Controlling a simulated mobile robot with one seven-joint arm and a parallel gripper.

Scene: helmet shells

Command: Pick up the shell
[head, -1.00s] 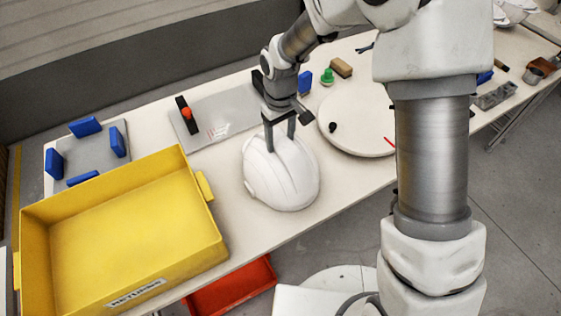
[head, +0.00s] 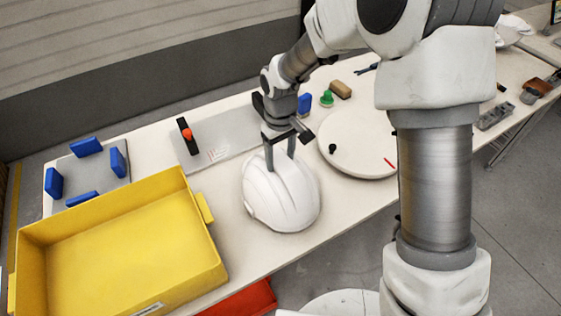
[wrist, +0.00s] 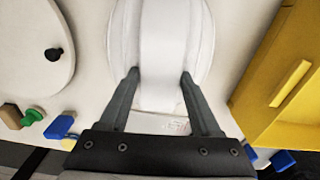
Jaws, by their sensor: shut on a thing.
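The white helmet shell (head: 283,198) sits dome up at the middle of the table, between the yellow bin and the round white disc. My gripper (head: 280,168) reaches down onto the shell's upper back part, its two fingers shut on the shell. In the wrist view the shell (wrist: 175,45) fills the top middle, and the fingers of my gripper (wrist: 158,75) press on either side of its raised central band. I cannot tell whether the shell's underside is clear of the table.
A yellow bin (head: 205,245) stands close on the left. The round white disc (head: 355,160) lies to the right. Behind are a grey plate with a black-and-red clamp (head: 187,137), a green knob (head: 326,99) and a blue block (head: 305,103). A red bin (head: 245,301) is below the table edge.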

